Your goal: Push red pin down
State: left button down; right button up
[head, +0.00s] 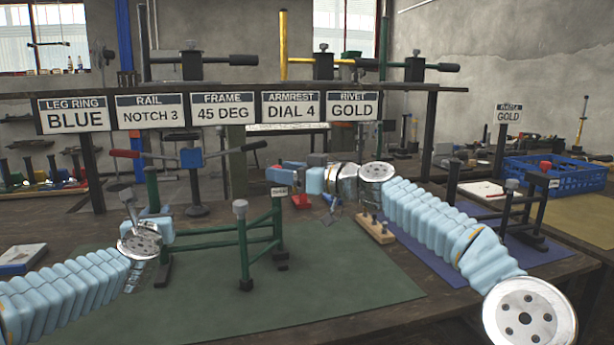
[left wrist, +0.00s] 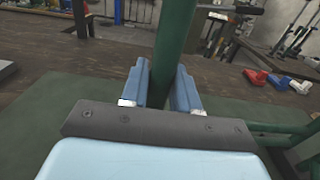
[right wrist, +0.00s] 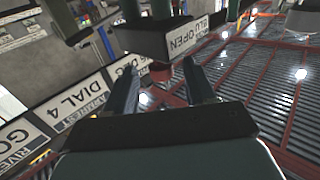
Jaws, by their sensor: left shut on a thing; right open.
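My left gripper (left wrist: 160,90) is shut on an upright dark green post (left wrist: 176,40) of the green frame. In the head view the left gripper (head: 150,222) is at the left end of that frame (head: 220,236). My right gripper (head: 308,177) points left beside the frame's right end, above the mat. In the right wrist view its fingers (right wrist: 160,95) are open, with nothing clearly between them. A small red piece (right wrist: 162,76), possibly the pin, shows just beyond the fingertips, under a dark block (right wrist: 165,40) labelled OPEN. Contact cannot be told.
A red part (head: 301,201) lies on the table behind the frame. A wooden block with pegs (head: 375,232) stands right of the frame. Signs (head: 205,110) hang from the rack. A blue crate (head: 555,173) stands at the right. The green mat's front (head: 300,290) is clear.

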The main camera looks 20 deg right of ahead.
pick_arm(q)
jog(key=shift+r, duration=0.1)
pick_arm(e)
jog(key=v, duration=0.9)
jog(key=shift+s+d, duration=0.15)
pick_arm(q)
jog(key=c, duration=0.9)
grip_release()
jog(key=shift+r, duration=0.1)
jog(key=shift+o, duration=0.7)
jog(key=shift+f, duration=0.2)
